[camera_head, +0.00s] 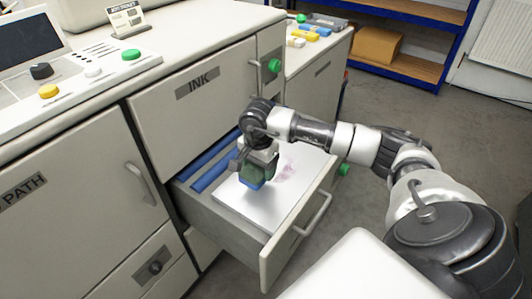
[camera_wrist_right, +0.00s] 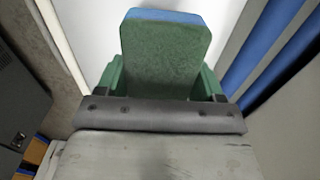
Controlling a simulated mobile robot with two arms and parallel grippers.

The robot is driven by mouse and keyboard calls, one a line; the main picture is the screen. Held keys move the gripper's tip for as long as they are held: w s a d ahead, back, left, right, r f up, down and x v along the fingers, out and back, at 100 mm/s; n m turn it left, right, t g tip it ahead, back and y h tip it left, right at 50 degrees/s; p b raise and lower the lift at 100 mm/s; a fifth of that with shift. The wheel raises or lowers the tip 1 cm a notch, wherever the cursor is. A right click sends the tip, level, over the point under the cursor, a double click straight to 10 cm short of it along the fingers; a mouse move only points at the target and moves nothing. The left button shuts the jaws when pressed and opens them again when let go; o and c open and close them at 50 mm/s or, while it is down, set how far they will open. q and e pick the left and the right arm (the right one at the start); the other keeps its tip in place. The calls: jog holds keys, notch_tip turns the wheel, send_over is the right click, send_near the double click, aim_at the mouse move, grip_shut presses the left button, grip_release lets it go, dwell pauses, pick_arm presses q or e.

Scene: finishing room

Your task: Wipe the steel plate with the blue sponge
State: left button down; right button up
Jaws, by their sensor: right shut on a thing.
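The steel plate (camera_head: 272,206) lies flat in the open drawer below the INK label. A faint pinkish smudge (camera_head: 290,170) shows on its far right part. My right gripper (camera_head: 255,172) is over the left part of the plate, shut on the sponge. The sponge (camera_head: 252,181) is green with a blue lower face, which is at or just above the plate; I cannot tell if it touches. In the right wrist view the sponge (camera_wrist_right: 165,55) sits between the green fingers, its blue edge at the top. My left gripper is not in view.
A control panel (camera_head: 75,85) with knobs is at the left. Blue shelving with a cardboard box (camera_head: 378,45) stands behind, with clear floor before it.

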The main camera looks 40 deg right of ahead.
jog(key=shift+a+r+p, duration=0.1)
jog(key=shift+r+p, duration=0.9)
jog(key=shift+r, duration=1.05)
